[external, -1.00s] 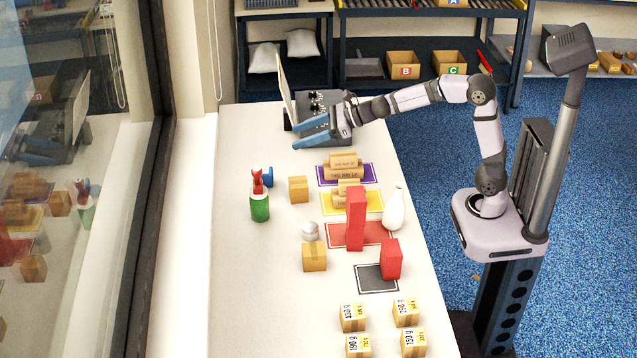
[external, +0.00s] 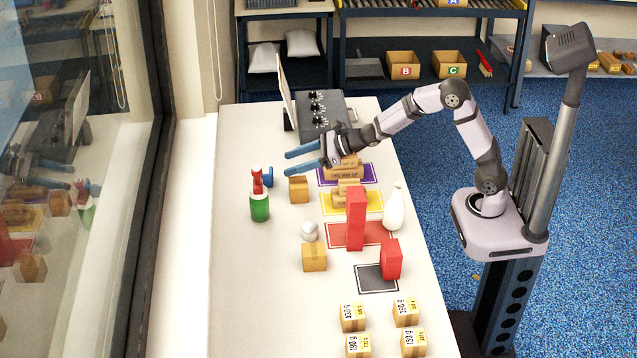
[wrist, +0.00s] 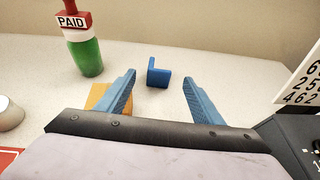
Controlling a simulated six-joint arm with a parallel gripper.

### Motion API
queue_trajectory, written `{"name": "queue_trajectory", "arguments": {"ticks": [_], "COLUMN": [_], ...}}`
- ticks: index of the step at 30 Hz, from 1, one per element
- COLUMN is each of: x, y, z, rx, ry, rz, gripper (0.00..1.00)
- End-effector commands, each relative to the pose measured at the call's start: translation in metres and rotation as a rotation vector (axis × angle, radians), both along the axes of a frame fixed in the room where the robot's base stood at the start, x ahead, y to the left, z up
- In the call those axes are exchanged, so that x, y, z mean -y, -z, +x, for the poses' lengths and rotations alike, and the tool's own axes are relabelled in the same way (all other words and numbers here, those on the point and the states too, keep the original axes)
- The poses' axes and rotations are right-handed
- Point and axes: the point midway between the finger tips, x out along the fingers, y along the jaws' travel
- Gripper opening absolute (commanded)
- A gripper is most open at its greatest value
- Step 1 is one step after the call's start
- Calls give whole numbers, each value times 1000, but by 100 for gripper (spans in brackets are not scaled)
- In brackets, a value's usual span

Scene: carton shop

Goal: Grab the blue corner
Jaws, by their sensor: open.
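The blue corner (external: 268,177) is a small blue angled piece on the white table, just right of the green and red stamp. In the wrist view the blue corner (wrist: 157,74) lies ahead of my gripper, roughly centred between the fingers and beyond their tips. My gripper (external: 288,163) is open and empty, with its two blue fingers pointing left above the table, near the corner. Both fingers also show in the wrist view (wrist: 160,78), spread apart, with nothing between them.
The green stamp with its red PAID top (external: 259,199) stands close to the corner. A small carton (external: 299,189) sits to its right, partly behind a finger in the wrist view. Stacked cartons (external: 343,169) stand on a purple mat. A dark control box (external: 335,108) is behind.

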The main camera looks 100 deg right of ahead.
Motion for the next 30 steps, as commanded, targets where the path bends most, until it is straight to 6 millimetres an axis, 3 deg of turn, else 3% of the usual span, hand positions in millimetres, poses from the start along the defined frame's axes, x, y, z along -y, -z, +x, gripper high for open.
{"name": "queue_trajectory", "arguments": {"ticks": [6, 20, 30], "x": [1, 3, 6], "y": [9, 15, 30], "z": [22, 37, 73], "rx": [-2, -1, -2], "ry": [-1, 0, 0], "rz": [1, -1, 0], "gripper": [61, 61, 61]}}
